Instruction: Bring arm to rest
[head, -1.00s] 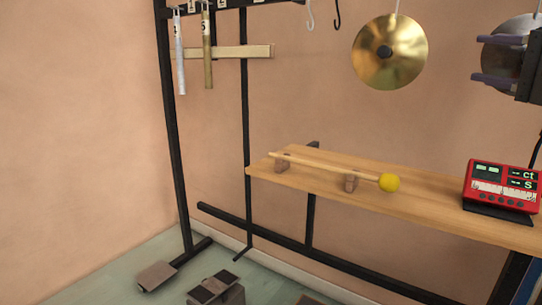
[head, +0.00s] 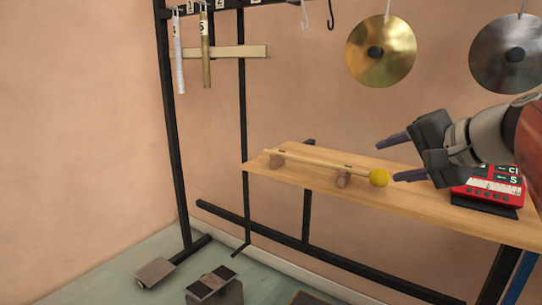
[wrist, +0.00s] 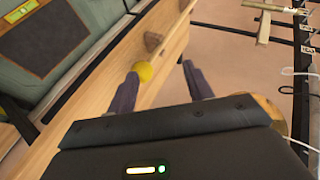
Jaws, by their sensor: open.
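My gripper (head: 394,158) is open and empty in the head view, at the right above the wooden shelf, with its fingers pointing left. In the wrist view my gripper (wrist: 160,80) shows its two fingers spread apart. A mallet with a yellow ball head (head: 379,177) lies across two wooden rests on the shelf (head: 420,195). The yellow ball also shows in the wrist view (wrist: 143,71), close to one finger in the picture. I cannot tell whether they touch. The mallet is not between closed fingers.
A gold cymbal (head: 380,50) and a silver cymbal (head: 508,54) hang above the shelf. A red device (head: 488,187) stands partly behind my arm. Tubes (head: 205,50) hang from the black frame (head: 170,120) at left. Grey pedal boxes (head: 215,287) stand on the floor.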

